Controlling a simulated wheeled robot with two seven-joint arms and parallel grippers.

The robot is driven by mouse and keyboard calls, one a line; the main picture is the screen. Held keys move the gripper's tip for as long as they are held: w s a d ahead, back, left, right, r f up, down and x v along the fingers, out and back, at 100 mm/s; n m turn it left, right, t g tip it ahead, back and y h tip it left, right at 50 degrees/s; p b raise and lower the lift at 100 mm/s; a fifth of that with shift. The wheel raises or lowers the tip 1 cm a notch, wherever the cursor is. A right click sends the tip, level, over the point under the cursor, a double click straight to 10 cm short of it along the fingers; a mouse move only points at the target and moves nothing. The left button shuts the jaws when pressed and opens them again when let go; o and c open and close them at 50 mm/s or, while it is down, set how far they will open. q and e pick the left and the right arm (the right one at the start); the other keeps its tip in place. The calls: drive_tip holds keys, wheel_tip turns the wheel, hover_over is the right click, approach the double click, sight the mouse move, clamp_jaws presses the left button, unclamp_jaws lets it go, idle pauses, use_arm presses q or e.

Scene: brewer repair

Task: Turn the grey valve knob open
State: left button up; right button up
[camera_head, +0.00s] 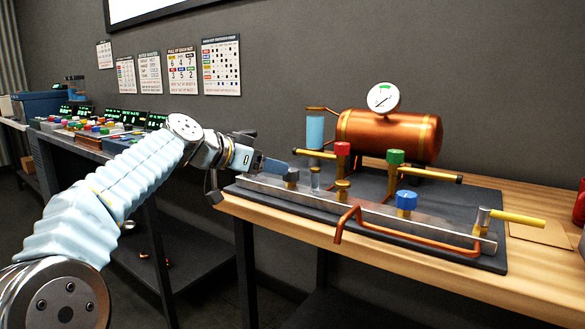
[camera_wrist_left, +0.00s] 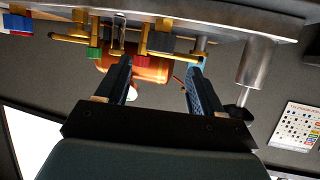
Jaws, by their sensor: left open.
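The grey valve knob (camera_head: 291,175) stands near the left end of the metal manifold bar (camera_head: 366,212) on the bench. My left gripper (camera_head: 272,166) is beside it, just to its left, with the jaws open and empty. In the left wrist view the scene is upside down. There the open fingers (camera_wrist_left: 160,85) reach toward the fixture, and a dark grey knob (camera_wrist_left: 161,43) shows beyond them, between their lines. Contact between finger and knob cannot be told from the head view. My right gripper is out of view.
Red (camera_head: 342,148), green (camera_head: 395,157) and blue (camera_head: 406,200) knobs stand nearby, with a glass tube (camera_head: 315,180) close right of the grey knob. A copper boiler (camera_head: 390,135) with a gauge (camera_head: 383,98) is behind. A copper pipe (camera_head: 400,231) runs along the front.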

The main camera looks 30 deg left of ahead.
sight(290, 170)
use_arm(q)
drive_tip(key=p+x, duration=0.1)
drive_tip(key=x, duration=0.6)
drive_tip(key=shift+w+d+f, duration=0.1)
drive_tip(key=shift+w+f, duration=0.05)
drive_tip(key=shift+w, duration=0.15)
drive_tip(key=c, duration=1)
drive_tip(key=shift+o, duration=0.2)
